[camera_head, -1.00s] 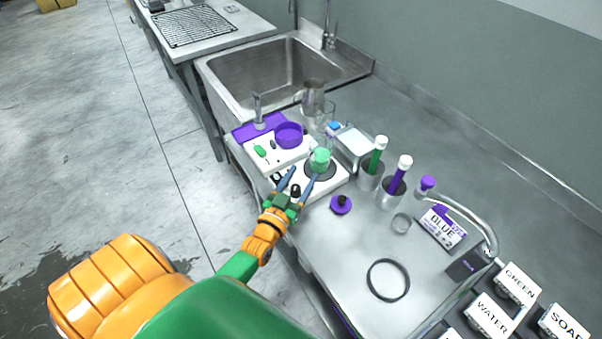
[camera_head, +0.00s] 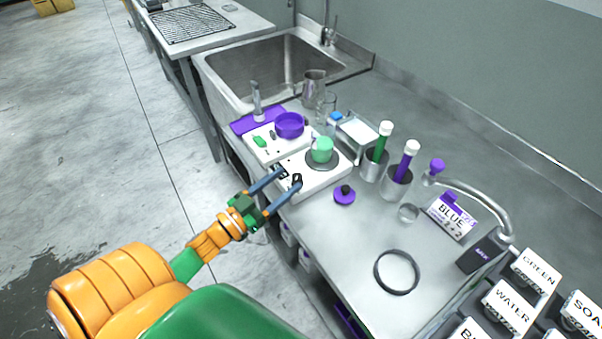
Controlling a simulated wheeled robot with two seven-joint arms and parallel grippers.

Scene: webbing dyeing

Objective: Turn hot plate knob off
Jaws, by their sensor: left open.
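The white hot plate (camera_head: 317,183) sits on the steel counter, with a round dark burner and a small green container (camera_head: 322,149) on it. Two black knobs show at its front edge, one at the left (camera_head: 283,171) and one nearer the middle (camera_head: 297,179). My left gripper (camera_head: 290,179) is open and empty, its two blue-grey fingers spread at that front edge. The fingertips overlap the knobs in view; I cannot tell whether they touch. My right gripper is not in view.
A white device with a purple dish (camera_head: 289,124) stands just behind the hot plate. A purple black-knobbed piece (camera_head: 344,195), steel cups with green and purple tubes (camera_head: 405,165), and a black ring (camera_head: 396,272) lie to the right. A sink (camera_head: 285,70) is behind.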

